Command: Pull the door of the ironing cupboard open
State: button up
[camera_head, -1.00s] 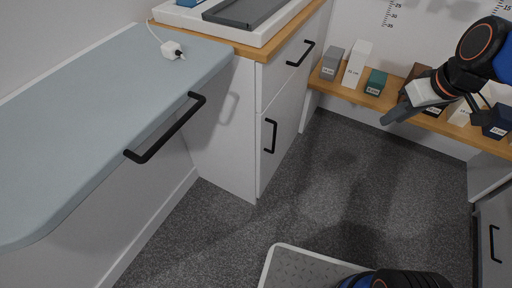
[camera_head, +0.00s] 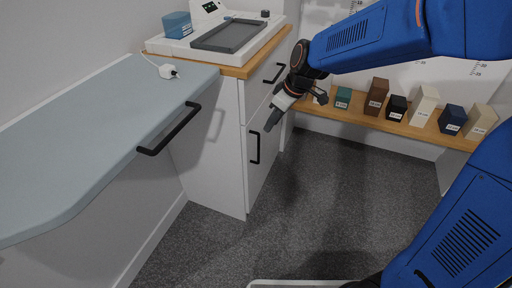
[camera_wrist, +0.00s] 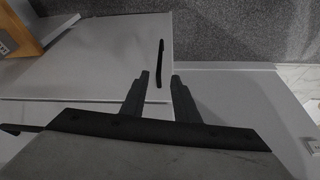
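The cupboard has a pale door (camera_head: 264,172) with a black upright bar handle (camera_head: 258,148), below a drawer. The door looks closed. In the wrist view the door front (camera_wrist: 100,60) fills the upper left, and its handle (camera_wrist: 160,62) lies just beyond the fingertips, in line with the gap between them. My gripper (camera_head: 271,124) is at the cupboard front, above and near the door handle in the head view. In the wrist view my gripper (camera_wrist: 159,77) has its two dark fingers apart with nothing held. I cannot tell whether a finger touches the handle.
A grey-blue ironing board (camera_head: 90,140) with a black handle (camera_head: 170,130) juts out at left, bearing a white plug (camera_head: 168,71). The drawer handle (camera_head: 274,73) sticks out above the door. A wooden shelf (camera_head: 350,113) with several boxes runs behind. Carpet in front is clear.

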jog(key=x, duration=1.5)
jog(key=shift+d+f, duration=0.15)
grip_shut()
